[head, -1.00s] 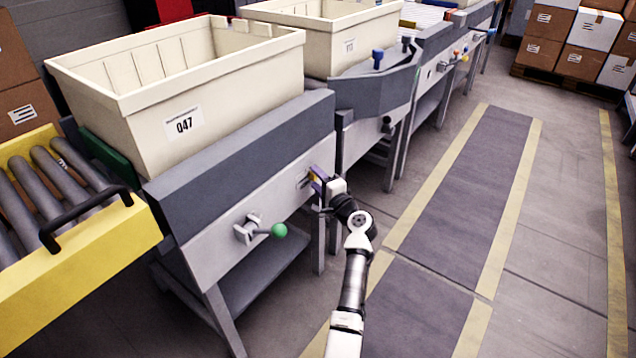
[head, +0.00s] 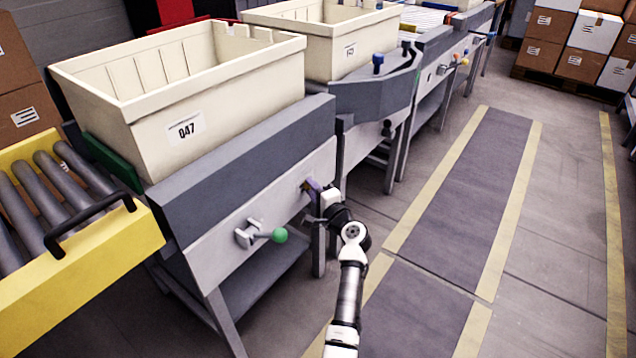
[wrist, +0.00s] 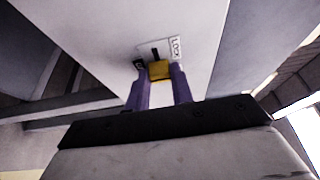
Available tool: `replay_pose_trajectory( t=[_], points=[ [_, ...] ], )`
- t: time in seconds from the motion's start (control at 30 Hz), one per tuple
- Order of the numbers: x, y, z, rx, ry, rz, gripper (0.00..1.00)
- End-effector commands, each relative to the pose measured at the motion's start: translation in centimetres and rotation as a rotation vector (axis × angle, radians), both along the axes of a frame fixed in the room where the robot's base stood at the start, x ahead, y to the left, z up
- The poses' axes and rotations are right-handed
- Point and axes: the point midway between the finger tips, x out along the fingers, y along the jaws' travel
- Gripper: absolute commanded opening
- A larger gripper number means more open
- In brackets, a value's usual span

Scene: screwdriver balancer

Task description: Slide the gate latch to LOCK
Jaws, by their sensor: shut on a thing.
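The gate latch is a small yellow block (wrist: 159,70) on a light plate on the pale side panel, seen in the wrist view. A dark slot (wrist: 155,53) shows beyond it, and a white label reading LOCK (wrist: 176,47) sits beside it on the right. My gripper (wrist: 160,82) has its two purple fingers on either side of the yellow latch, shut on it. In the head view my gripper (head: 311,187) reaches the right end of the front panel. There the fingers mostly hide the latch.
A green-knobbed lever (head: 279,235) sticks out of the same panel (head: 235,225), left of my gripper. A cream bin marked 047 (head: 240,95) stands above. A yellow roller conveyor (head: 90,250) is at left. The marked floor lane (head: 450,210) at right is clear.

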Motion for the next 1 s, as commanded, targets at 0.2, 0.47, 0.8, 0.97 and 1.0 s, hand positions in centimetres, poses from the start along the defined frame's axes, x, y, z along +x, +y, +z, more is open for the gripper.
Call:
replay_pose_trajectory(
  t=[0.2,0.47,0.8,0.97,1.0],
  points=[
    [-1.9,1.3,0.1,0.000,0.002,0.002,0.00],
    [-2.0,1.4,-0.1,0.001,0.003,0.004,0.00],
    [-1.9,1.4,0.0,0.000,0.002,0.002,0.45],
    [-2.0,1.2,0.0,0.000,0.001,0.001,0.45],
    [-2.2,1.1,0.0,0.000,0.002,0.000,0.45]
  ],
)
